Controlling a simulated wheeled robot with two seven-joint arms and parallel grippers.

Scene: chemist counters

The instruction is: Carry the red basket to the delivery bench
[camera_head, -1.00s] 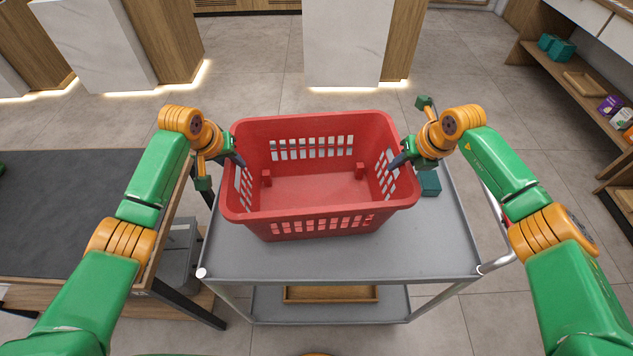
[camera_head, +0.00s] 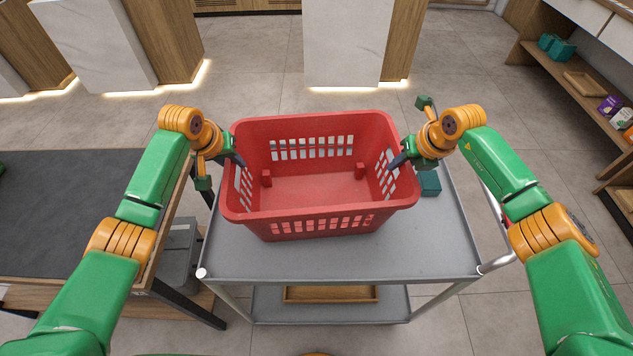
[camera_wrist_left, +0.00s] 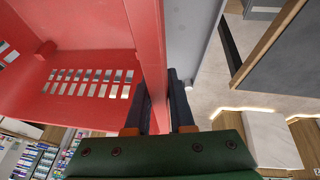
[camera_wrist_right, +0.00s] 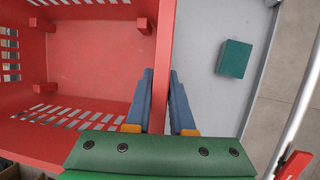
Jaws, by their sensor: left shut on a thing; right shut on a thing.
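The red basket (camera_head: 318,190) is empty and sits over the top shelf of a grey trolley (camera_head: 340,258); I cannot tell whether its base touches the shelf. My left gripper (camera_head: 238,160) is shut on its left side wall, with one finger on each side in the left wrist view (camera_wrist_left: 166,100). My right gripper (camera_head: 398,162) is shut on its right side wall, also seen in the right wrist view (camera_wrist_right: 166,98). A dark-topped bench (camera_head: 70,215) stands to the left of the trolley; I cannot tell whether it is the delivery bench.
A small teal box (camera_head: 430,183) lies on the trolley, right of the basket. A wooden tray (camera_head: 330,294) is on its lower shelf. A grey bin (camera_head: 178,255) stands under the left bench. Shelves (camera_head: 590,95) line the right; white counters (camera_head: 345,45) stand ahead across open floor.

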